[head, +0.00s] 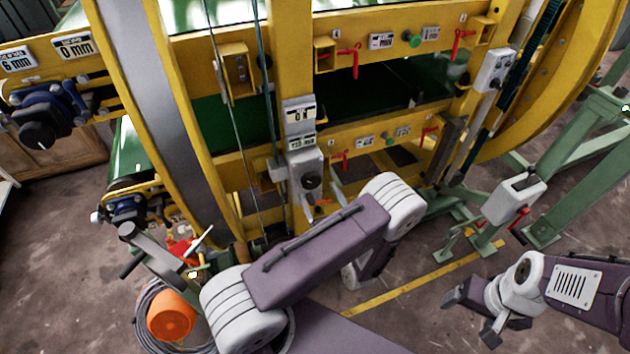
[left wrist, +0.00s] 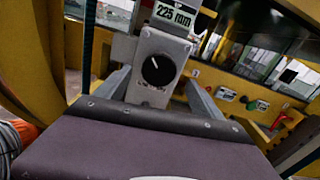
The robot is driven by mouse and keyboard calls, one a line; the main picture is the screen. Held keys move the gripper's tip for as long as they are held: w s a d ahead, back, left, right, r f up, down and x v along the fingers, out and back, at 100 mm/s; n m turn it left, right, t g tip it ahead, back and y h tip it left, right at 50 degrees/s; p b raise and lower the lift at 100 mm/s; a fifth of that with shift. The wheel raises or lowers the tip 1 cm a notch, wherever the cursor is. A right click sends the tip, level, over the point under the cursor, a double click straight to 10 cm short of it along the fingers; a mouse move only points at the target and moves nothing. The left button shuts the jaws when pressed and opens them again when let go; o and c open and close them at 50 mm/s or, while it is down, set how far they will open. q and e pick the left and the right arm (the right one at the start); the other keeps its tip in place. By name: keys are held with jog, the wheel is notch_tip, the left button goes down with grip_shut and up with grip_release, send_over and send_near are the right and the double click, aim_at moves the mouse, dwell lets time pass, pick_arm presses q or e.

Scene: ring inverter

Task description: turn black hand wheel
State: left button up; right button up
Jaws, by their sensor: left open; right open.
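A black round hand wheel (head: 312,180) sits on the front of a grey box (head: 299,163) on the yellow machine, below a counter display. In the left wrist view the wheel (left wrist: 158,70) is near the middle, with a pale line on its face. My left gripper (head: 321,191) is open, its two grey fingers spread either side of the grey box's lower part. In the left wrist view the gripper (left wrist: 157,88) shows no finger closed on the wheel; contact is unclear. My right gripper (head: 470,314) is open and empty above the floor at the lower right.
Red levers (head: 354,60) and green knobs (head: 413,40) line the yellow beams. Another black wheel (head: 38,135) is at far left. An orange bucket (head: 171,315) and coiled hose are at lower left. A green stand (head: 575,165) is at right.

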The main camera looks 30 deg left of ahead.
aim_at(313, 184)
pick_arm(q)
jog(key=p+x, duration=0.1)
jog(key=x, duration=0.4)
jog(key=shift+a, duration=0.15)
jog(key=c, duration=1.4)
jog(key=shift+m, duration=0.4)
jog(key=m, duration=0.4)
jog(key=shift+s+m, duration=0.1)
jog(key=shift+m, duration=0.3)
jog(key=m, duration=0.5)
jog(key=shift+m, duration=0.4)
